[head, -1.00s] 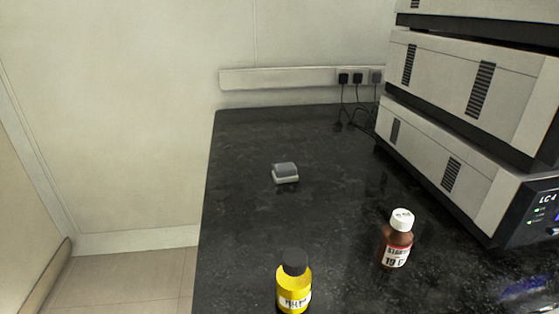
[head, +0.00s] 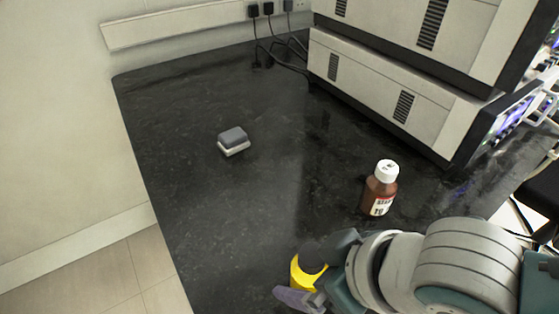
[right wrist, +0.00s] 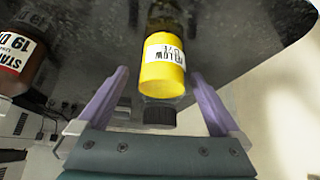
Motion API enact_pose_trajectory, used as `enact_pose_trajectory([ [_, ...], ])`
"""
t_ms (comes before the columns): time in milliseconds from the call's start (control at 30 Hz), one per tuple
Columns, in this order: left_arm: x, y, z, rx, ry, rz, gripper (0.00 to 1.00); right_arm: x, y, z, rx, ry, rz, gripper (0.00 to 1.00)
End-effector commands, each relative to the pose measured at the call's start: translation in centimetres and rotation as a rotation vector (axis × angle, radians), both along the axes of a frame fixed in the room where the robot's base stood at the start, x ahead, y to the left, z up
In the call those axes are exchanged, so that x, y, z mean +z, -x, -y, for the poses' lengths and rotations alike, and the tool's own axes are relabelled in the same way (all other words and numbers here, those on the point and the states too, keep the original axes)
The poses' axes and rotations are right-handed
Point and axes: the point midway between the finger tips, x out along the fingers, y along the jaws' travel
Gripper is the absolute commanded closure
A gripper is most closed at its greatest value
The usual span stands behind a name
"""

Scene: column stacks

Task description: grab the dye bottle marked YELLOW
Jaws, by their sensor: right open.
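The yellow dye bottle (head: 306,273) with a dark cap stands upright near the bench's front edge, partly covered by my right gripper in the head view. In the right wrist view the same bottle (right wrist: 163,75) shows upside down, its label reading YELLOW. My right gripper (head: 320,270) is open, with one purple finger on each side of the bottle. In the right wrist view a gap shows between the bottle and each fingertip of the gripper (right wrist: 159,80). My left gripper is not in view.
A brown bottle (head: 380,190) with a white cap and a label stands to the right of the yellow one. A small grey and white block (head: 233,141) lies farther back. Stacked instrument units (head: 385,95) fill the back right. The dark bench's (head: 180,150) left side is clear.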

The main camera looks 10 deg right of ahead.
Motion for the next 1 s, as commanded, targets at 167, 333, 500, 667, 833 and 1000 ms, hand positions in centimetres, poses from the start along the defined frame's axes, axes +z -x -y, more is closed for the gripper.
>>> enact_pose_trajectory([
  [167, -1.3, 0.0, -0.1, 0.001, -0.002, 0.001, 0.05, -2.2, -1.1, -0.8, 0.0, 0.0, 0.0, 0.0],
  [333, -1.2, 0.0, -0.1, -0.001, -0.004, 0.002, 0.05, -2.2, -1.3, -0.9, 0.001, 0.0, 0.001, 0.0],
  [500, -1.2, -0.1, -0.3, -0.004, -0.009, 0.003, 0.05, -2.2, -1.3, -0.9, 0.001, 0.0, 0.001, 0.08],
  [667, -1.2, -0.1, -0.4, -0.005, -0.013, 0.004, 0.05, -2.2, -1.3, -0.9, 0.001, 0.0, 0.0, 0.26],
  [833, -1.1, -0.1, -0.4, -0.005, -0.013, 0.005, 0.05, -2.2, -1.3, -0.9, 0.001, 0.0, 0.0, 0.45],
  [1000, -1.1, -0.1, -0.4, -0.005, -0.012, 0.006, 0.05, -2.2, -1.3, -0.9, 0.001, 0.0, 0.0, 0.64],
])
